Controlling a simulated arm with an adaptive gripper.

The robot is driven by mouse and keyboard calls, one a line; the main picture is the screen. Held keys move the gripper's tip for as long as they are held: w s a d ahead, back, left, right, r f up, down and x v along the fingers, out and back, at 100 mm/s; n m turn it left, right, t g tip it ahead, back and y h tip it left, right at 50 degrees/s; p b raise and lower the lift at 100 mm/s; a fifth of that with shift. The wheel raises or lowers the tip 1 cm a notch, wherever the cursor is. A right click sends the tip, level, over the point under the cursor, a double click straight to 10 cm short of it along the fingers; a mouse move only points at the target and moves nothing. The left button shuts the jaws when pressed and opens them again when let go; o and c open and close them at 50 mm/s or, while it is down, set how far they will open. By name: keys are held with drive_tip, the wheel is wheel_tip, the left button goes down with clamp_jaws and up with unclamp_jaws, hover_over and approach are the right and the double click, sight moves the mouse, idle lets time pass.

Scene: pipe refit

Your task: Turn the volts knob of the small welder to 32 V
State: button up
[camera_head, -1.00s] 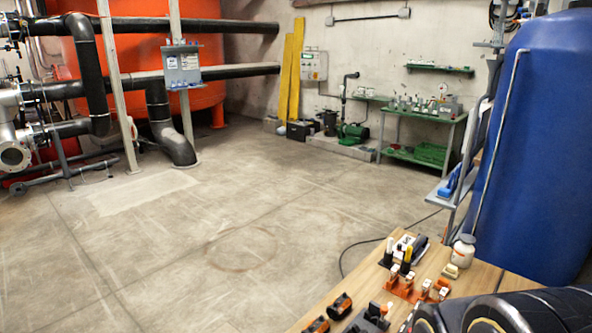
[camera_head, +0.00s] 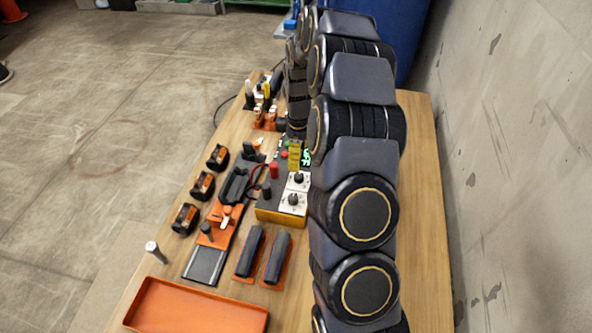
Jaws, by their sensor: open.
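The small welder (camera_head: 267,214) is a box with a yellow front edge on the wooden bench. Its pale panel carries two black knobs, a nearer one (camera_head: 293,199) and a farther one (camera_head: 299,179). Their labels and settings are too small to read, so I cannot tell which is volts. A red and a black terminal stand on its left. My gripper (camera_head: 297,130) is a small dark shape at the end of my arm, beyond the welder, open and apart from the knobs. Its fingertips are hard to make out. My arm hides the welder's right side.
A lit green display (camera_head: 306,157) and a yellow block (camera_head: 295,153) sit just behind the welder. Several orange-black clamps (camera_head: 202,184), two dark-handled tools (camera_head: 276,257) and an orange tray (camera_head: 196,308) lie left and in front. A concrete wall (camera_head: 510,170) rises at right.

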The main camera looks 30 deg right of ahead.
sight(299, 175)
drive_tip(key=shift+w+d+f, duration=0.1)
drive_tip(key=shift+d+f, duration=0.2)
drive_tip(key=shift+f, duration=0.2)
wheel_tip(299, 175, down, 7)
drive_tip(key=shift+f, duration=0.15)
clamp_jaws()
